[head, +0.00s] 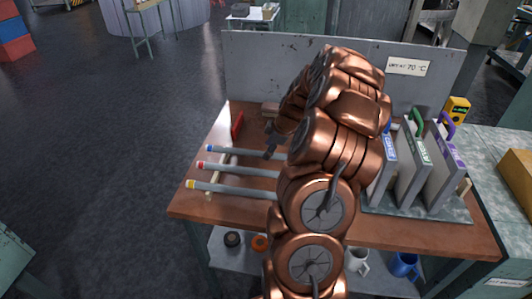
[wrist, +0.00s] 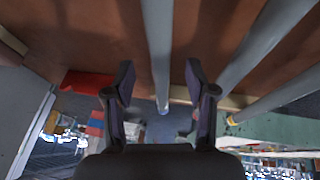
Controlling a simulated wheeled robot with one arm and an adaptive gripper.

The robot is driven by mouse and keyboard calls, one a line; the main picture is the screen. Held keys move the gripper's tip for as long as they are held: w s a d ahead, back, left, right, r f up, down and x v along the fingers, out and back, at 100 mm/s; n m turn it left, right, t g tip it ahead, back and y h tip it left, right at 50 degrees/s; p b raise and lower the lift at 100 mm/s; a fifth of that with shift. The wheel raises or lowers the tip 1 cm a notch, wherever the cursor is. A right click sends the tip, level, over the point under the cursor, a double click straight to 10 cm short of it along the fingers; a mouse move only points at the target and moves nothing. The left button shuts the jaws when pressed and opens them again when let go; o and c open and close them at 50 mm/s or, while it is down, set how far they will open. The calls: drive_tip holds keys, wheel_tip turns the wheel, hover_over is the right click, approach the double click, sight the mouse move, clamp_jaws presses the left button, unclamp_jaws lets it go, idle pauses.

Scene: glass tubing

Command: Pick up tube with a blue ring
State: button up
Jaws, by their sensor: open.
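The tube with a blue ring (head: 235,151) lies on the brown workbench, its ringed end to the left. It is the farthest of three grey tubes; the nearer ones are the red-ringed tube (head: 240,169) and the yellow-ringed tube (head: 235,189). My gripper (head: 270,146) is at the blue-ringed tube, partly hidden by my arm, which also covers the tubes' right ends. In the wrist view my gripper (wrist: 160,80) is open, and the blue-ringed tube (wrist: 158,45) runs between its fingers with gaps on both sides. I cannot tell the height gap.
The other two tubes lie close to the right finger in the wrist view. A red block (head: 237,124) is near the left bench edge. A rack of upright labelled plates (head: 415,165) stands right of my arm. A grey back panel (head: 265,70) closes the bench's far side.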

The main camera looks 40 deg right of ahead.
drive_tip(key=shift+p+x, duration=0.4)
drive_tip(key=shift+x, duration=0.95)
clamp_jaws()
